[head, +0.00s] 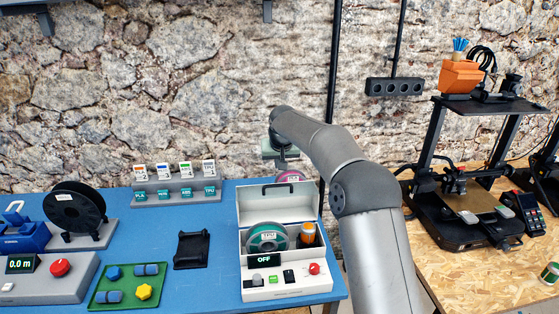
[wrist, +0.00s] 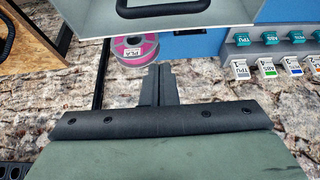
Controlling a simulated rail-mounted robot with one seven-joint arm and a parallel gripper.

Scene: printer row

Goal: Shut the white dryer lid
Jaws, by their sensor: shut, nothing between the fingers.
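The white dryer (head: 287,290) stands at the front right of the blue table, its lid (head: 256,212) raised upright at the back. A dark handle (head: 287,187) is on the lid's top edge. Inside the box are a green-rimmed spool (head: 267,238) and an orange jar (head: 307,234). My gripper (wrist: 160,70) is shut and empty, pointing down behind and above the lid. The lid (wrist: 220,18) and its handle (wrist: 165,8) also show at the top of the wrist view, apart from the fingertips in the picture.
A pink spool (wrist: 135,50) is behind the lid, close to my fingers. A rack of labelled samples (head: 176,191) stands left of the dryer. A black holder (head: 191,249) and a green tray (head: 98,300) are further left. A printer (head: 460,220) stands at right.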

